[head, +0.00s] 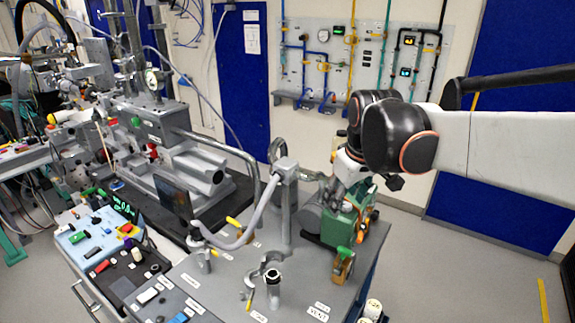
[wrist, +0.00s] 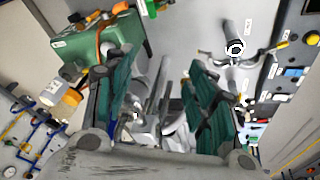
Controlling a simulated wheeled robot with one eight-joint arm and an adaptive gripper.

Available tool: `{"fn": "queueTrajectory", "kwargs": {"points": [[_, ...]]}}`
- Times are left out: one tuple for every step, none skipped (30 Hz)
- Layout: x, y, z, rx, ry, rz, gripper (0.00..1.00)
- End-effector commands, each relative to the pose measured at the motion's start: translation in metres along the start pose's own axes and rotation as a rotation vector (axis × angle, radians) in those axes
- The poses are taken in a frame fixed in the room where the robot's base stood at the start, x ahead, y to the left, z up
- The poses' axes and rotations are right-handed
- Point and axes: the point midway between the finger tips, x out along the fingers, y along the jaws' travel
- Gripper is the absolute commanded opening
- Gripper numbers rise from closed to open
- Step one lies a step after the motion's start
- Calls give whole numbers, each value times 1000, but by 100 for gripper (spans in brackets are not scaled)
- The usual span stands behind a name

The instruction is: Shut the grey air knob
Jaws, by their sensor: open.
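I cannot make out for certain which part is the grey air knob; no grey knob marked as air is legible in either view. A wall panel (head: 340,85) with blue, yellow and black pipes, valves and gauges is at the back in the head view. Its blue pipework (wrist: 38,135) shows at the lower left of the wrist view. My gripper (wrist: 160,75) is open, with nothing between its green-padded fingers. In the head view my gripper is mostly hidden behind the arm, close to the green pump (head: 345,222) on the grey bench.
The grey bench top (head: 215,270) carries a bent grey pipe (head: 268,195), yellow-handled valves and several labels. A control box (head: 90,240) with buttons stands at the left. Beamline equipment (head: 190,150) fills the back left.

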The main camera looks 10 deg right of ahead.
Motion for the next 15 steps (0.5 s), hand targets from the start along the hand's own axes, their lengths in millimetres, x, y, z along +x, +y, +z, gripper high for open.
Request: {"fn": "queueTrajectory", "kwargs": {"points": [[-2, 10, -13, -15, -15, -5, 51], [-2, 14, -18, -28, -25, -8, 51], [0, 20, -25, -44, -39, -14, 51], [1, 24, -31, -57, -47, -17, 51], [2, 29, -36, -69, -57, -22, 51], [4, 35, -42, -85, -70, -28, 51], [6, 39, -47, -97, -79, -32, 51], [8, 44, -52, -108, -89, -37, 51], [10, 50, -58, -125, -101, -44, 51], [12, 55, -63, -136, -110, -49, 51], [15, 59, -67, -149, -119, -55, 51], [18, 65, -73, -165, -131, -62, 51], [21, 69, -77, -177, -139, -68, 51], [24, 73, -81, -189, -149, -74, 51], [28, 79, -86, -204, -159, -82, 51]]}}
